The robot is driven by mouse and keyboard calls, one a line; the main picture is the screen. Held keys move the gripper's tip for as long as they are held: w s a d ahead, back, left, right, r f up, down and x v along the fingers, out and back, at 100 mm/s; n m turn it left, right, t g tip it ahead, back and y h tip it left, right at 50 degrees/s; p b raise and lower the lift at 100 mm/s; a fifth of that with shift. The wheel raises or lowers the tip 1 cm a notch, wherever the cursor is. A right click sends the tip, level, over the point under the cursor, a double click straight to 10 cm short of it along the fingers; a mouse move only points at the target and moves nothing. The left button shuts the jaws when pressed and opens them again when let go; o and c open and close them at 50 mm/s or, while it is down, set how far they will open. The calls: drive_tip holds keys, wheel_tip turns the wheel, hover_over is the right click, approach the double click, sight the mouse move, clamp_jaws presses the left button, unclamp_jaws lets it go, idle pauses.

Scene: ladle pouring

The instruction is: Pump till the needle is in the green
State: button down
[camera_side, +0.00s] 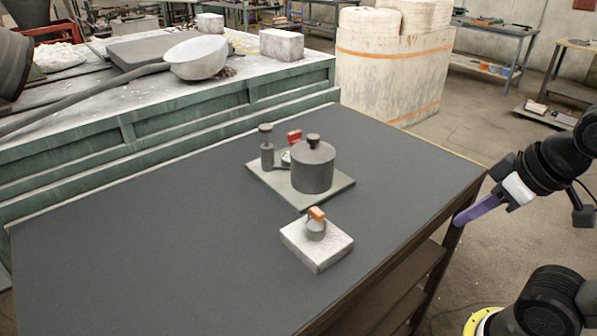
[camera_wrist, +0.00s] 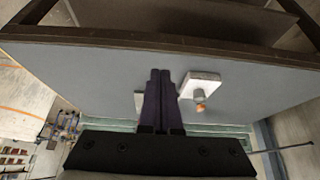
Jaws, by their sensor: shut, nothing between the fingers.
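The pump (camera_side: 266,148) is a dark post with a round knob on top, at the left of a pale base plate (camera_side: 320,197) on the table. A dark lidded pot (camera_side: 313,168) stands on the same plate. Between them a small gauge with some green (camera_side: 286,157) is partly hidden by the pot; its needle cannot be read. A red part (camera_side: 294,136) shows just behind. My gripper (camera_side: 459,221) has purple fingers, shut and empty, by the table's right edge, well apart from the pump. In the wrist view its fingers (camera_wrist: 160,72) hide most of the plate.
A pale square block (camera_side: 330,252) with a small grey fitting and orange lever (camera_side: 316,213) sits in front of the plate; it also shows in the wrist view (camera_wrist: 203,83). The dark tabletop (camera_side: 150,240) is clear at left. A green bench (camera_side: 200,110) stands behind.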

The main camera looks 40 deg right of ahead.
drive_tip(key=w+a+r+m+t, duration=0.2)
drive_tip(key=w+r+m+t, duration=0.35)
drive_tip(key=w+r, duration=1.75)
drive_tip(key=w+a+f+m, duration=0.2)
drive_tip(key=w+m, duration=0.1)
drive_tip(key=w, duration=1.2)
drive_tip(key=w+a+f+g+y, duration=0.1)
drive_tip(key=w+f+g, duration=0.1)
drive_tip(key=w+f, duration=0.6)
drive_tip(key=shift+w+a+f+n, duration=0.35)
drive_tip(key=shift+w+a+f, duration=0.05)
drive_tip(key=shift+f, duration=0.2)
